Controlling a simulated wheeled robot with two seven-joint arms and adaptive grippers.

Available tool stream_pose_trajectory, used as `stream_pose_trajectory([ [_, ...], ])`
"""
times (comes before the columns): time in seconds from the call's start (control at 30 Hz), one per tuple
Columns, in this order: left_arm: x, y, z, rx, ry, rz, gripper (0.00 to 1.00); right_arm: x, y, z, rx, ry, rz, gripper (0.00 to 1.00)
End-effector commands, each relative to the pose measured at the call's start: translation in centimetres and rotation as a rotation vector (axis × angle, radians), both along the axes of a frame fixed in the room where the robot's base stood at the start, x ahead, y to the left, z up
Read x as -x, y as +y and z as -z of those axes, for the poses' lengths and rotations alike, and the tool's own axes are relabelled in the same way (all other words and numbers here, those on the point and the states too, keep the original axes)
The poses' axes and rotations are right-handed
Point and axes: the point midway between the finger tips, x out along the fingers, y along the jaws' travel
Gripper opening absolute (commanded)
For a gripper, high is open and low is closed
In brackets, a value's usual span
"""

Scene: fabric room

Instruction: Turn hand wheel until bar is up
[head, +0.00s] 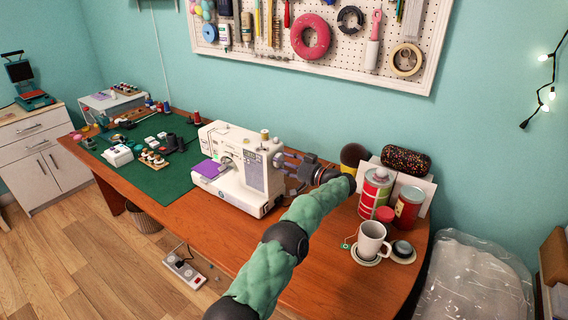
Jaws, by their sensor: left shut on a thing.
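A white sewing machine (250,172) stands on the wooden table, with purple fabric (209,168) at its needle end on the left. My left gripper (291,168) reaches in from the right and is shut at the right end of the machine, where the hand wheel sits. The gripper's dark fingers mostly cover the wheel, so its angle cannot be told. The needle bar is too small to tell whether it is up or down. My right gripper is not in view.
A green cutting mat (172,183) with sewing tools covers the table's left part. A white mug (371,240) on a saucer, a red and green tin (375,190) and a red jar (408,207) stand to the right, near my arm. A pegboard (270,52) hangs behind.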

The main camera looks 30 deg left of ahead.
Motion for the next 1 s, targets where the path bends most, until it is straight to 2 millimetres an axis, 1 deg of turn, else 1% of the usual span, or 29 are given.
stream_pose_trajectory([
  [0.03,-0.20,-0.08,-0.39,0.000,-0.047,0.009,0.19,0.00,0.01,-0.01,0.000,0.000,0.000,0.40],
  [0.2,-0.16,-0.05,-0.57,0.011,-0.194,0.008,0.19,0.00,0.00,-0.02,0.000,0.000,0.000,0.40],
  [0.5,-0.11,0.00,-0.78,0.025,-0.383,0.008,0.19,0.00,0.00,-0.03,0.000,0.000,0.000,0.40],
  [0.7,-0.08,0.03,-0.85,0.030,-0.449,0.008,0.19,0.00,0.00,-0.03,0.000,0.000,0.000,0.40],
  [1.0,-0.05,0.07,-0.96,0.032,-0.478,0.007,0.19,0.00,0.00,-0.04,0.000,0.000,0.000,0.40],
])
